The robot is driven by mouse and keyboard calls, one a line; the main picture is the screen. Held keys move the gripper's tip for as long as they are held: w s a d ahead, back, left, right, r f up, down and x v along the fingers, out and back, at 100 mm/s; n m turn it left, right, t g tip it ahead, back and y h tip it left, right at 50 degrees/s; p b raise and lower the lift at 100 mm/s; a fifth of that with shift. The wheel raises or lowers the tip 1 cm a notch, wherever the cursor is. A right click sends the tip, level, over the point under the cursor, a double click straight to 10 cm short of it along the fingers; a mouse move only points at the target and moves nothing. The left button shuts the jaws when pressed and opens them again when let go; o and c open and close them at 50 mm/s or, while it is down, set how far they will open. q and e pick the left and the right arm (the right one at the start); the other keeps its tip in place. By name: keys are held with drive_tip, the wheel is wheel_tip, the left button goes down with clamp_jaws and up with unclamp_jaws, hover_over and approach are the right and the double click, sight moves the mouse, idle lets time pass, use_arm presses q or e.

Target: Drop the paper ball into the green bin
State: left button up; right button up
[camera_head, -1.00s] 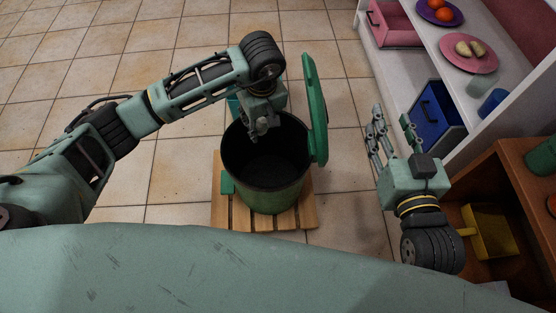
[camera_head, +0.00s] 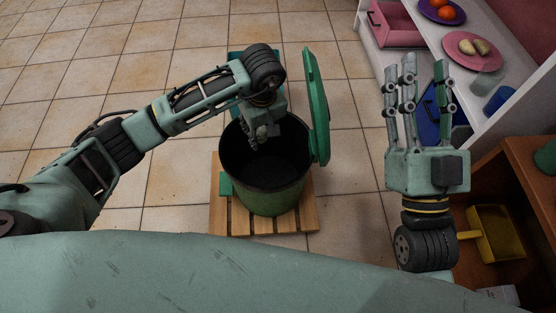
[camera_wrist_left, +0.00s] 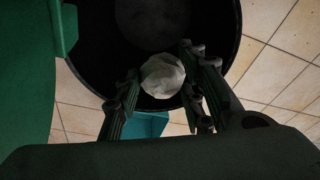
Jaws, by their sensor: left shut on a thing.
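The green bin (camera_head: 272,200) stands on a wooden slatted base with a dark inside, and its green lid (camera_head: 316,105) is swung open on the right. My left gripper (camera_head: 262,136) points down over the bin's opening. In the left wrist view, my left gripper (camera_wrist_left: 158,88) is shut on the pale, crumpled paper ball (camera_wrist_left: 163,74), with the bin's dark inside (camera_wrist_left: 205,25) behind it. The ball is hidden in the head view. My right gripper (camera_head: 418,78) is open and empty, right of the bin, its fingers pointing away from me.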

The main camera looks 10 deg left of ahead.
use_arm(q)
drive_tip(key=shift+f, duration=0.1)
drive_tip(key=o, duration=0.9)
drive_tip(key=shift+o, duration=0.2)
wheel_tip(320, 180, up, 12)
drive_tip(key=s+d, duration=0.1)
drive_tip(key=shift+s, duration=0.2)
drive_tip(key=shift+d, duration=0.1)
